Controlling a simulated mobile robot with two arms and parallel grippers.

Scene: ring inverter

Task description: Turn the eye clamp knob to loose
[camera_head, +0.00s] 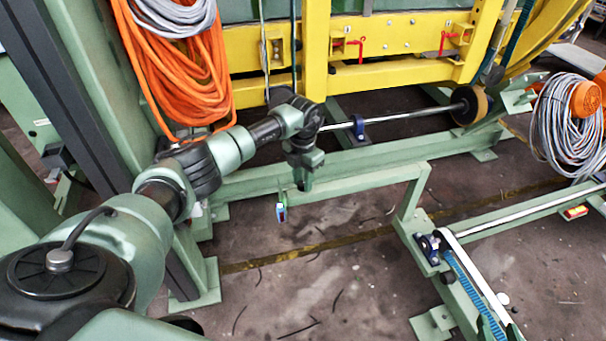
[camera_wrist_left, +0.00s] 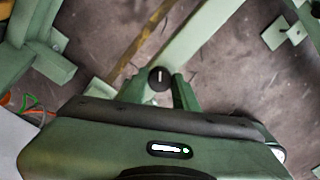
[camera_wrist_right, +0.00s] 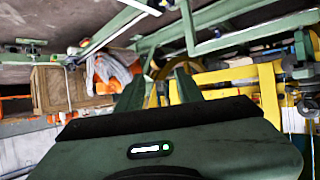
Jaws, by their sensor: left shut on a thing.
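The eye clamp knob (camera_wrist_left: 160,77) is small, round and black with a white line on its face, and shows in the left wrist view. The line runs nearly upright in that picture. My left gripper (camera_wrist_left: 160,92) is shut on the knob, with one green finger on each side. In the head view my left gripper (camera_head: 302,184) points down at the green frame beam, and the knob cannot be made out there. My right gripper (camera_wrist_right: 158,88) shows only in its own wrist view. Its fingers are apart with nothing between them.
A green floor frame (camera_head: 365,155) runs beneath my left gripper. A yellow machine frame (camera_head: 390,75) stands behind, with a steel shaft (camera_head: 400,115) in front. Orange cable coils (camera_head: 180,80) hang at the left. The floor (camera_head: 320,270) in front is mostly clear.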

